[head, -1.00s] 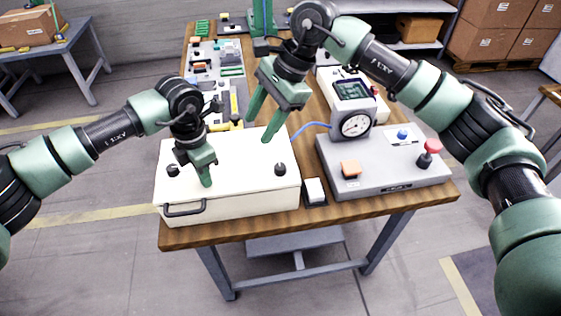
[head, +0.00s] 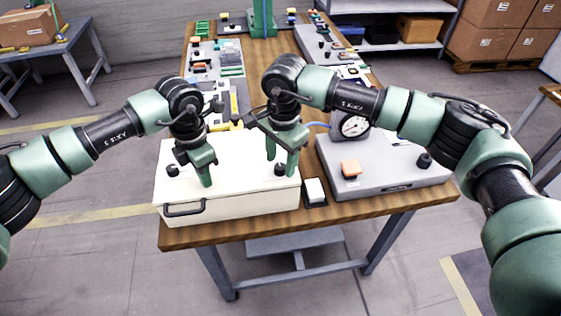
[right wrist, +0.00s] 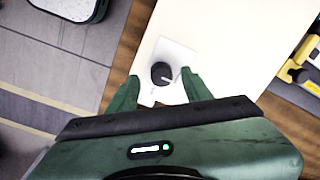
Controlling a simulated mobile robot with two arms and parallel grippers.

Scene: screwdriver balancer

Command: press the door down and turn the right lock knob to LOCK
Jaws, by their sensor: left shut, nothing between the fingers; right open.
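The door is the flat cream lid (head: 235,192) of a box on the wooden table. It looks level, with a dark handle (head: 184,208) on the front face. The black right lock knob (head: 280,170) sits near the lid's right edge. My right gripper (head: 281,163) is open, pointing down close at the knob. In the right wrist view the knob (right wrist: 160,72) lies on a pale plate between the spread fingers, with gaps on both sides; its markings are unreadable. My left gripper (head: 206,184) is shut and empty, its tips on or just above the lid. The left knob (head: 172,170) is left of it.
A grey test unit with a gauge (head: 354,126) and an orange button (head: 350,168) stands right of the box. A small white switch (head: 315,190) sits between them. Trays of parts (head: 212,60) fill the table behind.

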